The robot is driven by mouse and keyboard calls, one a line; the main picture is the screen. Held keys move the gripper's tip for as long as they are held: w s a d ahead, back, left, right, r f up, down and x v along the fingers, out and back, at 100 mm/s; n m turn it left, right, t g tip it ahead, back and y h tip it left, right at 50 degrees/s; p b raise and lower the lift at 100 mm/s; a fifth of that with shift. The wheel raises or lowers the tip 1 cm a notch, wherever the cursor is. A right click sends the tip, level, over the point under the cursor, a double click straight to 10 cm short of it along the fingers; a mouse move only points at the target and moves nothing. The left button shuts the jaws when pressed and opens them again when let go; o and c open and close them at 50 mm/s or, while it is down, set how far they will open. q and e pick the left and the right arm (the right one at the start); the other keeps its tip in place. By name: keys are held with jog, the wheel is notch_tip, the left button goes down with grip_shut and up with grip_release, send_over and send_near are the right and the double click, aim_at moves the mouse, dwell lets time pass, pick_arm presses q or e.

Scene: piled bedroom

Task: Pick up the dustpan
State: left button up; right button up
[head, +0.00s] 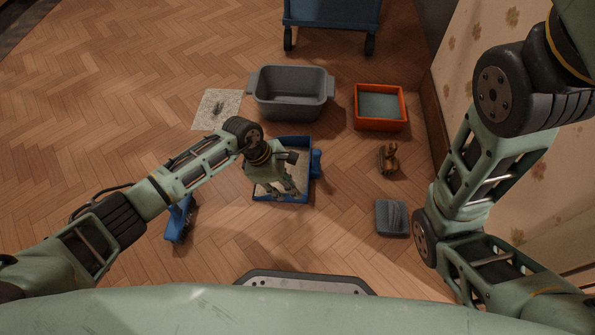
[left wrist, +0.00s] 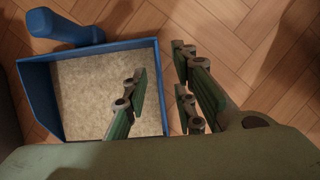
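The dustpan (head: 296,142) is a blue, box-like pan with a pale, speckled inside, on the wooden floor at the centre of the head view. Its blue handle (head: 316,163) sticks out to the right. In the left wrist view the pan (left wrist: 80,90) fills the left half, its handle (left wrist: 65,28) at top left. My left gripper (head: 285,189) is over the pan near its front edge, empty. In the left wrist view the fingers (left wrist: 160,86) are apart, one over the pan, the other beyond its edge. Contact cannot be told. My right gripper is out of sight.
A grey tub (head: 290,100) and an orange tray (head: 380,126) stand behind. A small brown figure (head: 388,158) and a grey block (head: 391,218) lie to the right. A blue object (head: 178,220) is partly under my left arm.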

pick_arm(q)
jog(key=shift+d+f+b, duration=0.25)
jog(key=shift+f+b, duration=0.35)
jog(key=shift+f, duration=0.05)
jog(key=b+x, duration=0.3)
jog(key=x, duration=0.1)
jog(key=shift+r, duration=0.15)
grip_shut()
jog(key=shift+w, duration=0.1)
